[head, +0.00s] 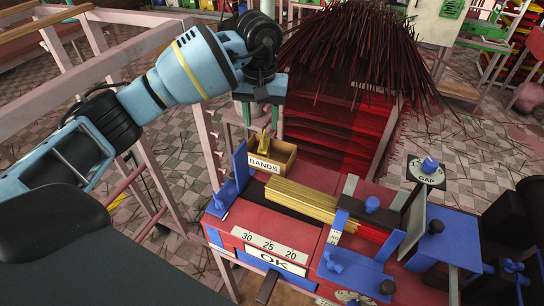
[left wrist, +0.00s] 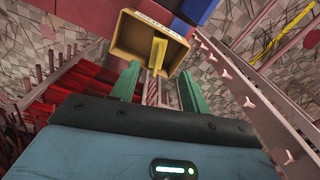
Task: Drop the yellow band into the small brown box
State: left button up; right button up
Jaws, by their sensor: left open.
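The small brown box (head: 284,158), labelled BANDS, sits at the back left of the red machine. It also shows in the left wrist view (left wrist: 128,38), with its open top in sight. The yellow band (head: 263,144) is a narrow upright strip at the box's opening. In the left wrist view the band (left wrist: 158,53) overlaps the box's inside and near rim; whether it rests in the box or is above it I cannot tell. My left gripper (head: 263,128) is open just above the box, its green fingers on either side of the band with gaps. My right gripper is not visible.
The red machine top (head: 290,225) holds a yellow bundle (head: 300,197), blue clamps and an OK plate. A rack heaped with dark red sticks (head: 350,55) stands behind the box. A pink frame (head: 150,170) stands on the left. Yellow strips (left wrist: 282,32) lie on the tiled floor.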

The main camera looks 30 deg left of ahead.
pick_arm(q)
jog(key=shift+r, duration=1.5)
